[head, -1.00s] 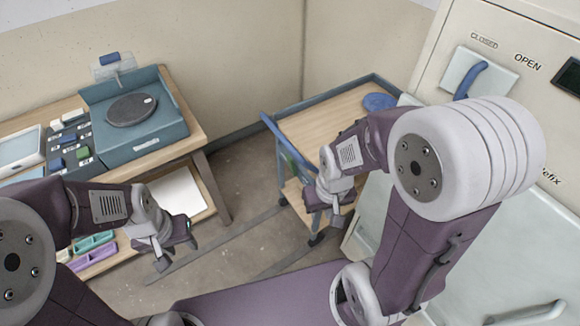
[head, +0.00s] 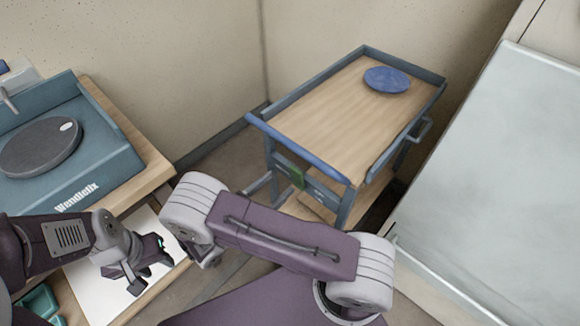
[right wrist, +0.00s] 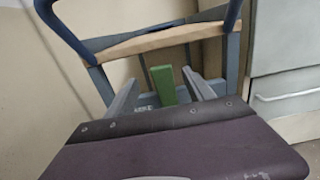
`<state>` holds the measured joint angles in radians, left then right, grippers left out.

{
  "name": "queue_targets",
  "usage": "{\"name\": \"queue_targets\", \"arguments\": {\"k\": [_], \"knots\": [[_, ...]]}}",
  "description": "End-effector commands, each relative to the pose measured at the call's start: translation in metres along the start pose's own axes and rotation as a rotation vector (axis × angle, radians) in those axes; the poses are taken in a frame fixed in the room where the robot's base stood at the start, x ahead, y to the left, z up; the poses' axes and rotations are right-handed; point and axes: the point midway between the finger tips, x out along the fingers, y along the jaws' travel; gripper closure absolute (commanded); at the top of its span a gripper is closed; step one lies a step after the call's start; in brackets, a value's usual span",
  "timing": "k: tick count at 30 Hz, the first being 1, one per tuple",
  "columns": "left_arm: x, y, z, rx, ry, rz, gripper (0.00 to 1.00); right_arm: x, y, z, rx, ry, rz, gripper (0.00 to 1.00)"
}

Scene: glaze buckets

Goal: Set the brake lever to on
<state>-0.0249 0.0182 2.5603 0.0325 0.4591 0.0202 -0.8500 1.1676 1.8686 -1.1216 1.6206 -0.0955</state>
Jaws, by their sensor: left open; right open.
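The brake lever is a green handle (head: 291,175) on the near end of the cart (head: 320,118), under its blue push bar. In the right wrist view the green lever (right wrist: 163,84) is upright in the picture, beyond and between my two fingers. My right gripper (right wrist: 160,76) is open and empty, facing the cart end. In the head view most of it is hidden behind my right arm. I cannot tell how close its fingertips are to the lever. My left gripper (head: 145,272) is open and empty over the left table's front.
A blue plate (head: 387,80) lies on the cart top. A teal unit with a dark round wheel (head: 40,147) stands on the left table. A large pale cabinet (head: 490,170) stands close to the cart's right side. The floor between table and cart is narrow.

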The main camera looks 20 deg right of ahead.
Motion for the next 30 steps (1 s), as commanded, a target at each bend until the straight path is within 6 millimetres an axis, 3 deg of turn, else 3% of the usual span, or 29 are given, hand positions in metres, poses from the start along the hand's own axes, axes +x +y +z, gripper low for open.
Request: {"name": "queue_targets", "arguments": {"k": [13,24,30], "knots": [[0.012,0.0,0.001,0.0,0.0,0.0,0.59,0.08,-0.002,-0.001,0.001,0.003,-0.009,0.38],[0.012,0.0,0.001,0.0,0.0,0.0,0.59,0.09,-0.002,0.0,0.0,0.004,-0.005,0.38],[0.012,0.0,0.001,0.0,0.0,0.0,0.59,0.09,-0.002,0.0,0.0,0.004,-0.005,0.94]]}}
